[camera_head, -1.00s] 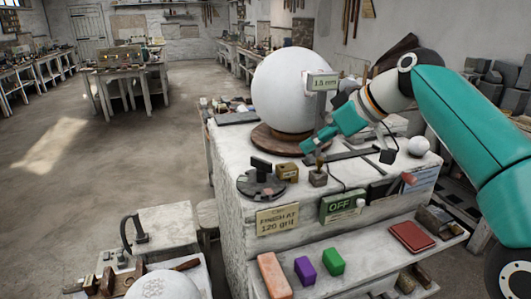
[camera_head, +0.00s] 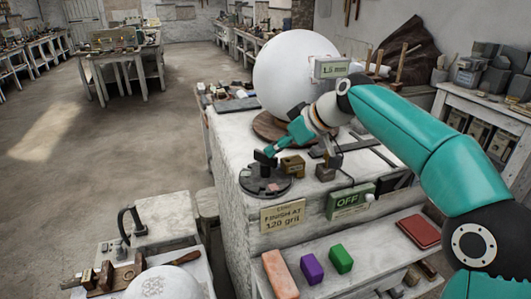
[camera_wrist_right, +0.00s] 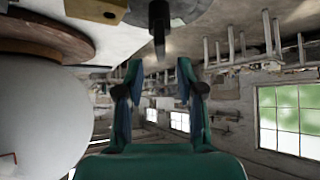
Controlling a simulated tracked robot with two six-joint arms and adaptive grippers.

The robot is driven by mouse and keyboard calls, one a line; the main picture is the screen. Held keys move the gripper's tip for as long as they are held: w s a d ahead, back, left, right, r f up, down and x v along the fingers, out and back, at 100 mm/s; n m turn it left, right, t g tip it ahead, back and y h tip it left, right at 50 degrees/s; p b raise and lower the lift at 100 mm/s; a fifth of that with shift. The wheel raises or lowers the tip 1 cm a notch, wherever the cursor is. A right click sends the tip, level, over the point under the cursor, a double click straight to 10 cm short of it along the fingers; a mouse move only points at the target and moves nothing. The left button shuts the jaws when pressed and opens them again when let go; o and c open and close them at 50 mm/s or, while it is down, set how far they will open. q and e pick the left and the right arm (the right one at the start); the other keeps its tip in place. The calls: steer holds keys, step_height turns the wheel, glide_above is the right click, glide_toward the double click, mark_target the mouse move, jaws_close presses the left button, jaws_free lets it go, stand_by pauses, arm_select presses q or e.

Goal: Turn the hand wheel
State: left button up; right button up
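The hand wheel (camera_head: 254,187) is a dark flat disc on the white bench top, with a dark upright handle (camera_head: 262,158) on it. In the right wrist view the wheel's disc (camera_wrist_right: 190,12) shows at the top edge and the handle (camera_wrist_right: 159,22) points down from it. My right gripper (camera_head: 271,152) is just beside the handle in the head view. In the wrist view the right gripper (camera_wrist_right: 159,68) is open and empty, with the handle ahead of the gap between its fingertips. My left gripper is not in view.
A large white sphere (camera_head: 291,72) on a wooden turntable (camera_head: 268,127) stands behind my right gripper. A brass block (camera_head: 292,165) is close to the wheel's right. A green OFF box (camera_head: 346,201) is at the bench front. A lower shelf holds coloured blocks (camera_head: 312,268).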

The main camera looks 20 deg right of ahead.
mark_target(265, 166)
steer(key=x, duration=0.5)
steer(key=shift+w+a+f+p, duration=0.2)
steer(key=shift+w+f+p, duration=0.1)
steer(key=shift+p, duration=0.1)
steer(key=shift+c, duration=0.3)
steer(key=shift+s, duration=0.1)
jaws_close()
